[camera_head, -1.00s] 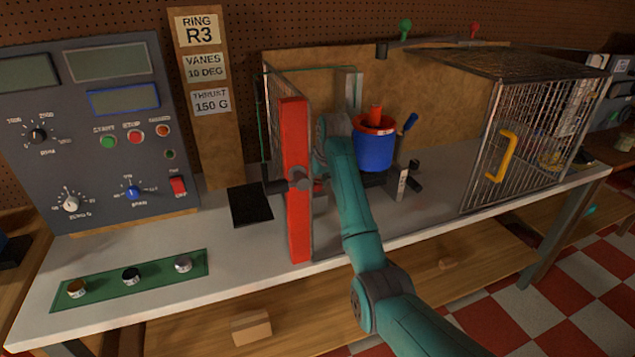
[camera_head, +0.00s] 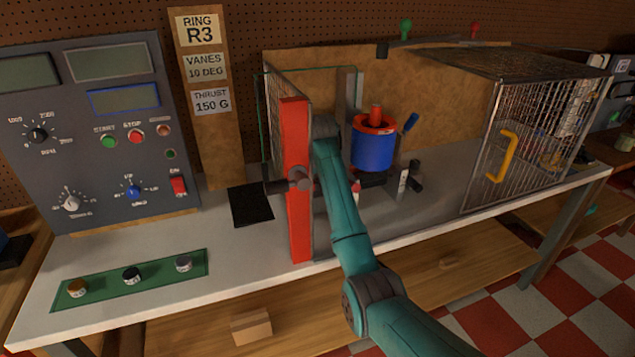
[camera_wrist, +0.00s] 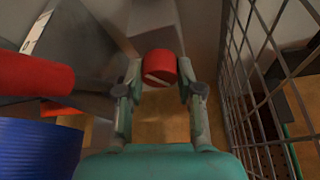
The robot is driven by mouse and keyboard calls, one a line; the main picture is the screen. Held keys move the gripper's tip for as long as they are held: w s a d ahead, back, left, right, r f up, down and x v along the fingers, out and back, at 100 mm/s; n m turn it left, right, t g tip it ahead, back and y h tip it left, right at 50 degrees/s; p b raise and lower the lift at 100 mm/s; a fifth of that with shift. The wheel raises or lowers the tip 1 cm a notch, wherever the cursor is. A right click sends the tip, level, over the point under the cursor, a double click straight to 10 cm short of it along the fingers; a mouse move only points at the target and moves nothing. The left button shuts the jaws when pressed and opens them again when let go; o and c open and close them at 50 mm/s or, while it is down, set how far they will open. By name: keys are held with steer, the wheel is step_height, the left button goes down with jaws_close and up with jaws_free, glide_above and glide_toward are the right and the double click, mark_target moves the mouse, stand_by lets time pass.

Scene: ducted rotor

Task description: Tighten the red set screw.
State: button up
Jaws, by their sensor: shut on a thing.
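In the head view my gripper is hidden behind my arm and the red upright. The blue duct ring (camera_head: 373,153) with a red rim and red centre cone stands just right of my arm. In the wrist view the ring (camera_wrist: 38,150) fills the lower left, with the red cone (camera_wrist: 35,75) above it.
A wire mesh (camera_wrist: 262,90) runs close along the right of my gripper in the wrist view. The red upright (camera_head: 296,185) stands left of my arm. A mesh cage with a yellow handle (camera_head: 507,157) stands at right. A control panel (camera_head: 100,130) is at left.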

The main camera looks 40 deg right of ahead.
steer(key=o, duration=1.2)
steer(key=shift+c, duration=0.2)
steer(key=v, duration=0.7)
steer(key=shift+r, duration=0.25)
steer(key=shift+a, duration=0.1)
